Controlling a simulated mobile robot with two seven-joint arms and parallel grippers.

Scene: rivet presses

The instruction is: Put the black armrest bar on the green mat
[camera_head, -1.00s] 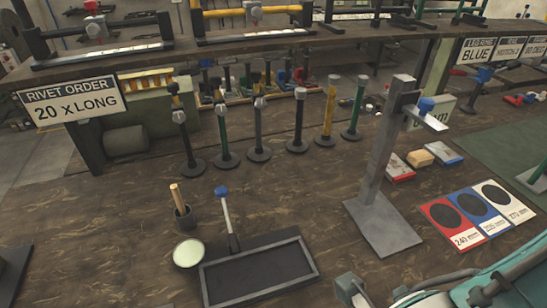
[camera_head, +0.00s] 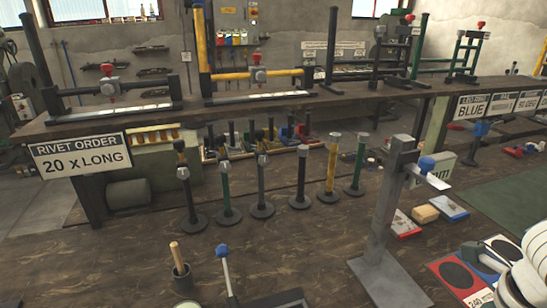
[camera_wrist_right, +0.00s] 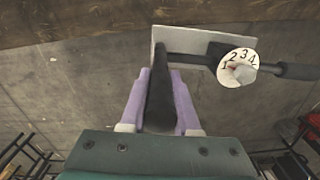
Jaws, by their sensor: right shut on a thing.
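In the right wrist view my right gripper (camera_wrist_right: 160,98) has its pale purple fingers closed on a black bar (camera_wrist_right: 160,102). The bar runs away from me toward a grey plate. A thinner black rod with a white numbered dial (camera_wrist_right: 237,67) lies across near its far end. I cannot tell whether they are joined. In the head view a white part of my arm is at the lower right; the held bar is not clear there. The green mat (camera_head: 512,203) lies bare on the right of the bench, partly cut off by the frame edge. My left gripper is not in view.
A grey post stand (camera_head: 387,215) stands before the mat. Several upright rods on round bases (camera_head: 262,208) stand mid-bench. A raised shelf (camera_head: 230,112) with black and coloured frames crosses behind.

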